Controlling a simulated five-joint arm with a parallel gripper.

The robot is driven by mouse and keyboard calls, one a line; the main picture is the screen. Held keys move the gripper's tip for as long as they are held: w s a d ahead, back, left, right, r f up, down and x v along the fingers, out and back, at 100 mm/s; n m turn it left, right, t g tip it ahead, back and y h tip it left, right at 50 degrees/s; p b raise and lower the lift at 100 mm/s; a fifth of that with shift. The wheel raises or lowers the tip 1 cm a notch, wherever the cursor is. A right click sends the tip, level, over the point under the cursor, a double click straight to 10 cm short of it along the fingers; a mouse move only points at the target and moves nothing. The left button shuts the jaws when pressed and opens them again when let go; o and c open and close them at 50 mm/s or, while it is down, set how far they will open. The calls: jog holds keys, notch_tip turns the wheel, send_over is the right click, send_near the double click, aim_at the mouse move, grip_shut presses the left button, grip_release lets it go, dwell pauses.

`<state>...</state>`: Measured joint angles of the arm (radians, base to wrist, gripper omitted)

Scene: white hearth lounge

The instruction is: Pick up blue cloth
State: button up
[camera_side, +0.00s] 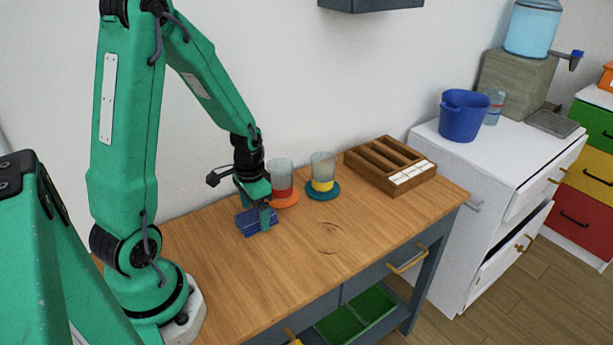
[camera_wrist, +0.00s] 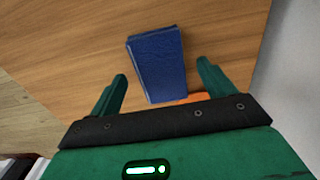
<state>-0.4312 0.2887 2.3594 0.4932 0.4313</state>
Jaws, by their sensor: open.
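The blue cloth (camera_side: 258,221) lies folded on the wooden table, below my gripper in the side view. It also shows in the wrist view (camera_wrist: 158,64) as a dark blue folded rectangle. My green gripper (camera_side: 256,214) is open above the cloth. In the wrist view my gripper's fingers (camera_wrist: 161,82) stand apart on the left and right of the cloth's near part. The cloth lies between and beyond the fingertips, with clear wood between it and each finger. I cannot tell the exact height of the fingertips above the table.
A glass with red contents (camera_side: 280,180) stands on an orange coaster (camera_side: 287,201) close behind my gripper. A glass with yellow contents (camera_side: 322,170) stands on a teal coaster (camera_side: 331,194). A wooden compartment box (camera_side: 411,183) sits further right.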

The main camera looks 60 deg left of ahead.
jog(key=shift+f, duration=0.6)
jog(key=c, duration=1.1)
